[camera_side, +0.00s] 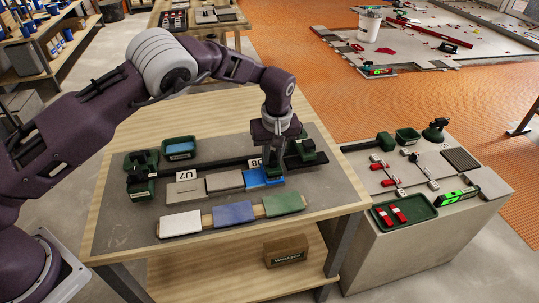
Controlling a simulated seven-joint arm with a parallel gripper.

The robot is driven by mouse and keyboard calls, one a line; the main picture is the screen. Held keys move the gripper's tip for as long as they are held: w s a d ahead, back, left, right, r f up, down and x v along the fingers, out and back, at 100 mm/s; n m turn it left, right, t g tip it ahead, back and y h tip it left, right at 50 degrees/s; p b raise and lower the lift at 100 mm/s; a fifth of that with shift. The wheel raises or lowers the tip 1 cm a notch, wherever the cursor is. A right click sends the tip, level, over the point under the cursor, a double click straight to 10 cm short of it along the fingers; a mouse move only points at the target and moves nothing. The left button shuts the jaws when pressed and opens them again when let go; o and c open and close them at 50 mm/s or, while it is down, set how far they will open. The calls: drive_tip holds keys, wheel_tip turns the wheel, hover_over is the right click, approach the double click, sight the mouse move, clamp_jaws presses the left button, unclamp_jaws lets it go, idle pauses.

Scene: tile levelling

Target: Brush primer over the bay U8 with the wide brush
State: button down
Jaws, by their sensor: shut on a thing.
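My gripper (275,148) is shut on a dark green tool, which I take to be the wide brush (274,168). It holds the tool upright, low over the right end of a row of flat slabs on the bench. The U8 label (256,163) stands just left of the tool. In front of the label is a bright blue surface (257,179), in bay U8, with the tool's lower end at or just above its back right part. I cannot tell whether they touch. The U7 label (184,175) stands by the row's left end, near grey slabs (186,191).
White (180,223), blue (233,212) and green (285,203) tiles lie in front of the row. A dark rail (208,165) runs behind it. A green tray with blue contents (180,148) and green holders (141,188) stand left. A grey side bench (435,225) stands right.

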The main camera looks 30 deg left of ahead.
wheel_tip(320, 180, up, 8)
drive_tip(key=shift+r, duration=0.1)
idle(0.4)
